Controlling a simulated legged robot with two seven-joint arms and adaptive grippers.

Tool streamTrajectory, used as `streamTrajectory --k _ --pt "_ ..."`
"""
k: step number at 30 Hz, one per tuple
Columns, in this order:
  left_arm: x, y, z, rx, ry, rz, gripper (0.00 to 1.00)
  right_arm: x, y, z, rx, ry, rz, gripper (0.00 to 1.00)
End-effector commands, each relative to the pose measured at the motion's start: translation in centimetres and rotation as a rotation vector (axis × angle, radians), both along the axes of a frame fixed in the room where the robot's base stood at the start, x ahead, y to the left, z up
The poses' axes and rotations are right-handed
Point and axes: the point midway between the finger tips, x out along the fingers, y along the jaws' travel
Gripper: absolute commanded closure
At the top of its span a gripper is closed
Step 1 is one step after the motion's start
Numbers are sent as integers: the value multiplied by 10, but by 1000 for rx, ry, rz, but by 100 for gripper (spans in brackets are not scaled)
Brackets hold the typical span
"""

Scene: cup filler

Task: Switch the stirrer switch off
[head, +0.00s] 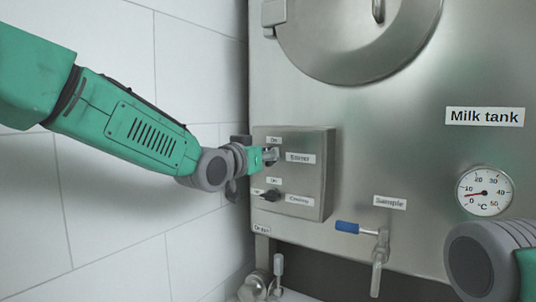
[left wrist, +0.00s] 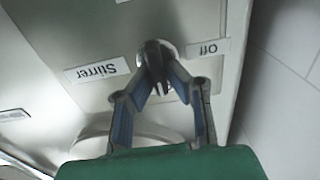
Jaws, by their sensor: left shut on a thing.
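The stirrer switch (left wrist: 153,47) is a dark knob on a round metal base in the left wrist view, between the "Stirrer" label (left wrist: 97,70) and the "Off" label (left wrist: 209,48). My left gripper (left wrist: 160,82) is shut on this knob, its fingertips closed around it. In the head view my left gripper (head: 269,156) reaches the upper part of the steel control box (head: 325,180), left of the "Stirrer" label. It hides most of the knob there, so its exact setting cannot be told. My right gripper is out of view.
The dark cooling switch (head: 271,196) sits just below on the same box. A sample tap with a blue handle (head: 347,227) and a temperature dial (head: 485,191) are on the milk tank (head: 400,130). A white tiled wall (head: 100,220) stands close on the left.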

Motion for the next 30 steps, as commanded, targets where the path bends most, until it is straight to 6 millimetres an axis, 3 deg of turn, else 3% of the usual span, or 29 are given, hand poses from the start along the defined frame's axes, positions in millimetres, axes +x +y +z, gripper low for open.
streamTrajectory --k 11,30 --pt "1 2 -1 -137 83 0 100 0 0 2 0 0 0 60" --pt "5 9 -5 -649 389 3 100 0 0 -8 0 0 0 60"
